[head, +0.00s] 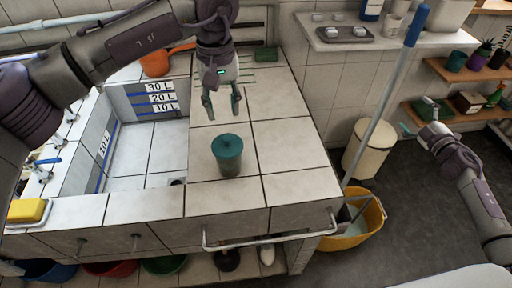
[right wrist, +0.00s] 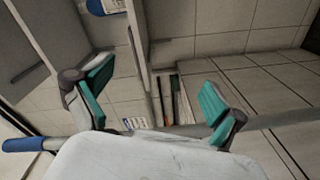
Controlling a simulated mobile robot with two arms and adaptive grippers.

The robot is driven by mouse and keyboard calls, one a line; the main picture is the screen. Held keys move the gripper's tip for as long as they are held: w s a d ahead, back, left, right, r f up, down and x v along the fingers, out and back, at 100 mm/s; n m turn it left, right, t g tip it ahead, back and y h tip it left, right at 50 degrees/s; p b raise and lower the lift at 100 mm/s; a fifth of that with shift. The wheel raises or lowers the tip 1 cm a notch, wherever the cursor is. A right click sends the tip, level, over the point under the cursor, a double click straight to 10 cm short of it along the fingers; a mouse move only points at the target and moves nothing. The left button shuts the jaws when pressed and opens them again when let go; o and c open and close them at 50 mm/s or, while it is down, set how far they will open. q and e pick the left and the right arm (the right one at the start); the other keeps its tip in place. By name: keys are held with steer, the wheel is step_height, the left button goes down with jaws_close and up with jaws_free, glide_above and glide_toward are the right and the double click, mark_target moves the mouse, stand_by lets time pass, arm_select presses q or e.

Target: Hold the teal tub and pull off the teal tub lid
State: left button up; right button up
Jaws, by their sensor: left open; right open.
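The teal tub (head: 230,165) stands upright on the tiled counter in the head view, right of the sink basin. Its teal lid (head: 227,147) sits on top with a small knob. My left gripper (head: 222,108) is open and empty, pointing down above and slightly behind the tub, apart from it. My right gripper (head: 420,130) is far to the right, over the floor near the shelves, away from the tub. In the right wrist view its teal-padded fingers (right wrist: 158,95) are spread with nothing between them; the tub is not in that view.
The sink basin (head: 150,150) lies left of the tub. A yellow sponge (head: 28,211) is at the front left. A metal rail (head: 270,242) runs along the counter's front edge. A blue-handled mop (head: 390,90) leans from a yellow bucket (head: 355,222). Counter around the tub is clear.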

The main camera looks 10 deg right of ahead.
steer(key=a+r+n+y, duration=0.25)
steer(key=r+n, duration=0.25)
steer(key=r, duration=0.8)
steer(key=a+r+n+y, duration=0.2)
steer(key=r+n+y, duration=0.25)
steer(key=r, duration=0.85)
steer(key=s+a+r+n+t+y, duration=0.1)
steer(key=s+a+r+n+y, duration=0.15)
steer(key=a+r, duration=0.55)
steer(key=s+a+r+n+t+y, duration=0.2)
steer(key=a+r+y, duration=0.1)
steer(key=r, duration=0.9)
steer(key=n+g+y, duration=0.1)
steer(key=n+g, duration=0.9)
steer(key=n, duration=1)
glide_above(240, 163)
steer(key=v, duration=0.5)
step_height(240, 163, down, 42)
step_height(240, 163, down, 7)
steer(key=shift+a+f, duration=0.1)
steer(key=shift+a, duration=0.05)
arm_select(q)
steer(key=shift+w, duration=0.1)
arm_select(e)
steer(key=x, duration=0.6)
steer(key=shift+w+a+f, duration=0.15)
steer(key=shift+f, duration=0.25)
steer(key=shift+w+a, duration=0.3)
steer(key=shift+a, duration=0.15)
